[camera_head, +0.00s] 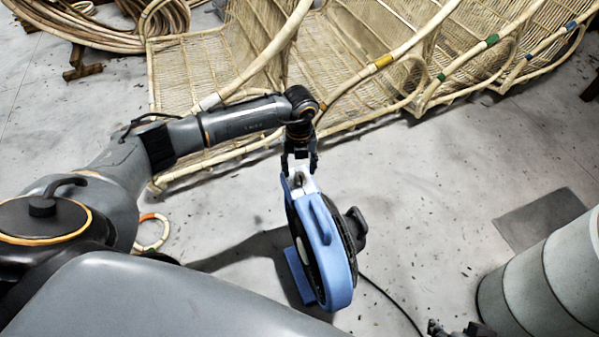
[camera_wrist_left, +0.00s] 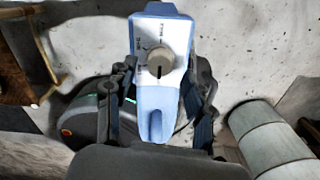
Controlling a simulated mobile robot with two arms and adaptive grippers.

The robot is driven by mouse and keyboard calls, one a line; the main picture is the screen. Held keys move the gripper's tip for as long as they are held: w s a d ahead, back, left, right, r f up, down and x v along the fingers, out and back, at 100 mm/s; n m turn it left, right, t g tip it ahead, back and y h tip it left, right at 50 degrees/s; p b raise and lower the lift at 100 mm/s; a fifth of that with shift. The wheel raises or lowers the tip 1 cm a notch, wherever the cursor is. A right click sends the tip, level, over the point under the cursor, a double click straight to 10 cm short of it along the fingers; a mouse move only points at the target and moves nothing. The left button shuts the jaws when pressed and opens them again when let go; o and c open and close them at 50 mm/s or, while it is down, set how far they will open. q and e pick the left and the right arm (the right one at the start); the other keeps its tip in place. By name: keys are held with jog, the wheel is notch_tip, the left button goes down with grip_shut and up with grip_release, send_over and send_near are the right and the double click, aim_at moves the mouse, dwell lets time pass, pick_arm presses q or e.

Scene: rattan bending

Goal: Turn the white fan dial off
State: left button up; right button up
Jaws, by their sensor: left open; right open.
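The blue fan (camera_head: 322,250) stands on the floor at the middle of the head view. Its white control panel (camera_head: 302,182) is at the top. In the left wrist view the panel carries a round grey-beige dial (camera_wrist_left: 160,60); a dark mark shows on its lower part, and the printed labels are too small to read. My left gripper (camera_head: 300,160) points down at the top of the fan. Its fingers are open on either side of the dial and panel in the wrist view (camera_wrist_left: 163,85), apart from the dial. My right gripper (camera_head: 458,328) shows only partly at the bottom edge, open.
Rattan frames (camera_head: 330,60) and a coil of rattan (camera_head: 105,25) fill the back. A grey-green barrel (camera_head: 545,275) stands at the lower right. A small ring (camera_head: 152,232) lies on the left. A cable (camera_head: 395,305) runs from the fan. The floor right of the fan is mostly clear.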

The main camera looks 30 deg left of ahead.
aim_at(299, 175)
pick_arm(q)
notch_tip(299, 175, up, 8)
jog(key=shift+r, duration=0.25)
dwell(0.4)
